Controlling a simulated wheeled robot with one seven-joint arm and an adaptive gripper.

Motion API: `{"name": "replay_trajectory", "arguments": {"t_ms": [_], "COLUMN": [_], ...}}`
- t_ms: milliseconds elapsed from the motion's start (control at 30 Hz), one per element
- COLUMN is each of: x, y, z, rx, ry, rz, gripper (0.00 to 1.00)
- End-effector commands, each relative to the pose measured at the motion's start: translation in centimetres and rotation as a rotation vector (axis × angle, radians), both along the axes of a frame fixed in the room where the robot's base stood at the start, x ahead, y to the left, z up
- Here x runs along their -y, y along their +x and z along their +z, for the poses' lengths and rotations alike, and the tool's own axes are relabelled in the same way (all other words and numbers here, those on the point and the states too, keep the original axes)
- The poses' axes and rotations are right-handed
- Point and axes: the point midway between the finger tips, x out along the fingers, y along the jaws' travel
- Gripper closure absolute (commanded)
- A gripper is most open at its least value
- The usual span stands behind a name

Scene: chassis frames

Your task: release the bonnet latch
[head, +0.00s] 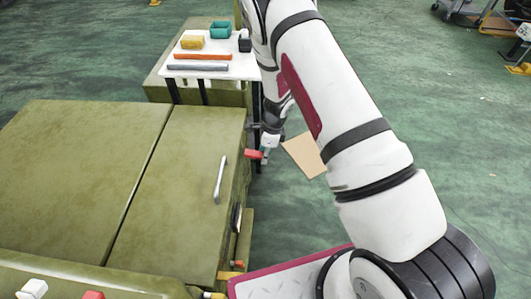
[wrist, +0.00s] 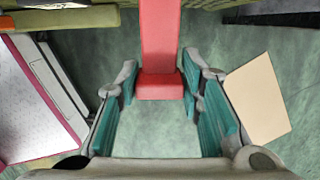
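A red lever, likely the bonnet latch, sticks out from the right side of the olive-green vehicle body (head: 180,190). Its red end (head: 254,154) shows in the head view beside my gripper (head: 268,146). In the wrist view the red lever (wrist: 160,45) runs down from the top centre, and its blocky end lies between the tips of my gripper (wrist: 160,78). The teal-padded fingers are apart, one on each side of the lever end. Whether a pad touches it I cannot tell. The lever's root is cut off by the top of the wrist view.
A grey bar handle (head: 220,179) is on the green panel. A white table (head: 215,66) behind holds a teal bin (head: 220,30), a yellow block (head: 192,42) and bars. A tan sheet (head: 304,154) lies on the floor at right, where the floor is mostly clear.

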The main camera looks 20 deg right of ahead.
Motion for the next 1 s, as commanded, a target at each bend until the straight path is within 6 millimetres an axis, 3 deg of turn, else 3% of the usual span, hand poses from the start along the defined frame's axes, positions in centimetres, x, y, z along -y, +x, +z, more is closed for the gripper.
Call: {"name": "replay_trajectory", "arguments": {"t_ms": [67,467,1000], "x": [0.1,0.0,1.4], "y": [0.1,0.0,-0.5], "z": [0.1,0.6,10.0], "rx": [0.002,0.000,0.003], "ry": [-0.001,0.001,0.001], "rz": [0.000,0.001,0.001], "gripper": [0.47,0.47,0.47]}}
